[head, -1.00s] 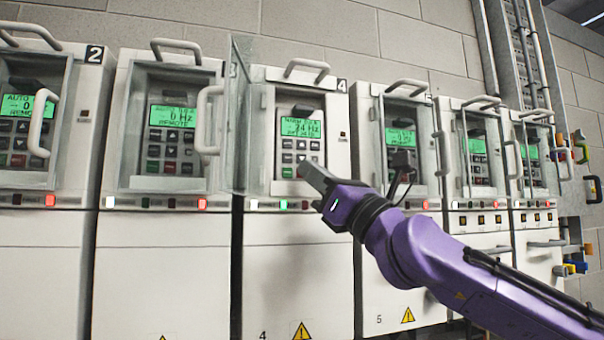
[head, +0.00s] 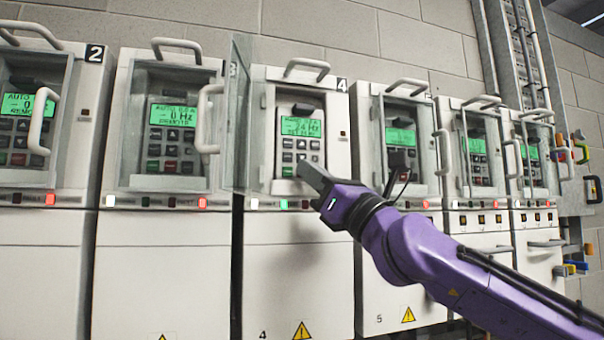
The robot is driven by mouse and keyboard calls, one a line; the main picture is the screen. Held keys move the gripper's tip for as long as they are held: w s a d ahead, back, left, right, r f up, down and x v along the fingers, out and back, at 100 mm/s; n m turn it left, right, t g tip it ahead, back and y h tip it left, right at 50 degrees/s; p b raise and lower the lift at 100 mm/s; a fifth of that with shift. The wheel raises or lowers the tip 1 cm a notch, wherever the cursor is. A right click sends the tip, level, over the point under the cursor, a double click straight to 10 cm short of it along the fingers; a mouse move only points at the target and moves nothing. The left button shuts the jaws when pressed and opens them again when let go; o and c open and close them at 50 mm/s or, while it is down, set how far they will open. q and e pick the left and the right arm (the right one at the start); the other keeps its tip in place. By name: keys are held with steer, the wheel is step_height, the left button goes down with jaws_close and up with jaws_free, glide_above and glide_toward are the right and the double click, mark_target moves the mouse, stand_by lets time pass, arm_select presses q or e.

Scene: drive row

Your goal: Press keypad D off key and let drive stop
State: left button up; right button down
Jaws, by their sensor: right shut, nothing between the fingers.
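The drive cabinet marked 4 (head: 341,130) has its clear door (head: 238,115) swung open to the left. Its keypad (head: 302,140) has a green-lit display (head: 301,127) that appears to read 24 Hz; the smaller lines are hard to read. A green key (head: 287,171) shows at the lower left of the keypad. My right gripper (head: 312,174) is shut and empty, its tip over the lower right of the keypad and hiding the keys there. I cannot tell whether it touches a key. A green lamp (head: 283,204) is lit below the keypad. My left gripper is not in view.
Similar cabinets stand either side, including cabinet 2 (head: 95,54) at the left, with closed clear doors and protruding handles. The open door stands close to the left of the keypad. Colored padlocks (head: 580,153) hang at the right.

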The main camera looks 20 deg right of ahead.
steer(key=shift+w, duration=0.35)
stand_by(0.6)
steer(key=shift+s, duration=0.1)
steer(key=shift+s+b, duration=0.3)
steer(key=shift+s, duration=0.4)
steer(key=shift+s+d, duration=0.15)
steer(key=shift+s, duration=2.35)
